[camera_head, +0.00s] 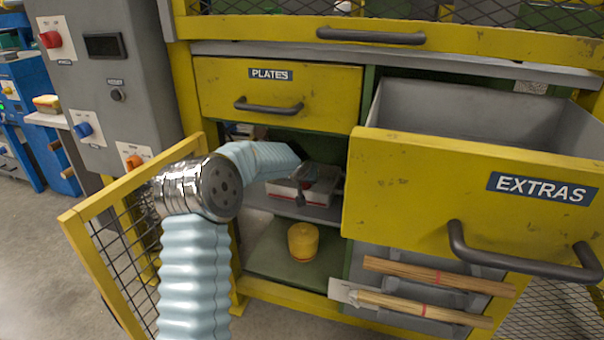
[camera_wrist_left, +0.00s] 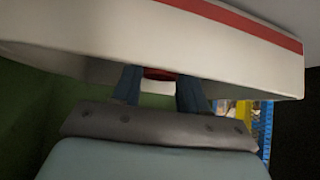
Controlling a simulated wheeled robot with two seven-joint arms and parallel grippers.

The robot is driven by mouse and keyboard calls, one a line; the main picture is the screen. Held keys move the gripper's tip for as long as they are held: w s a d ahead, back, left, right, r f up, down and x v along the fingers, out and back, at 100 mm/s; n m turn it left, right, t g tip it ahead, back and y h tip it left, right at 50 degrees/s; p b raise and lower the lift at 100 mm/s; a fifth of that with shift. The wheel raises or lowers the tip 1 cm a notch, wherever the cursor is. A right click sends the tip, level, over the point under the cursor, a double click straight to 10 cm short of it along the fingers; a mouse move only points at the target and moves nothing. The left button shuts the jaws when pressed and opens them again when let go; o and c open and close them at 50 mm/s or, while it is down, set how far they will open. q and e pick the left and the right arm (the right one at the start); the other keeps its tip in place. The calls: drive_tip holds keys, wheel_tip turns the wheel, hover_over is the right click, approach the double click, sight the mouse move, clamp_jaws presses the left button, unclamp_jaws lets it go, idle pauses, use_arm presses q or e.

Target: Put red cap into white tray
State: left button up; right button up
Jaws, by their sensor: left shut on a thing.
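The white tray (camera_head: 318,197) stands on the middle shelf inside the open cabinet bay. In the left wrist view its white wall with a red stripe (camera_wrist_left: 200,42) fills the upper part. My left gripper (camera_head: 304,180) reaches into the bay from the left and is at the tray. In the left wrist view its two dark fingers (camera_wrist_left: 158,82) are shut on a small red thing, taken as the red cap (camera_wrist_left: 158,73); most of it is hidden. I cannot tell whether the cap touches the tray. My right gripper is not in view.
A yellow round object (camera_head: 303,242) sits on the green lower shelf. The EXTRAS drawer (camera_head: 430,190) is pulled out right of the bay. The PLATES drawer (camera_head: 270,98) is closed above it. A yellow mesh door (camera_head: 90,205) stands open at left. Wooden rods (camera_head: 440,278) lie lower right.

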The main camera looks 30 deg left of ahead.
use_arm(q)
drive_tip(key=o, duration=1.1)
drive_tip(key=b+v, duration=0.1)
drive_tip(key=v, duration=0.6)
drive_tip(key=shift+s+r, duration=0.15)
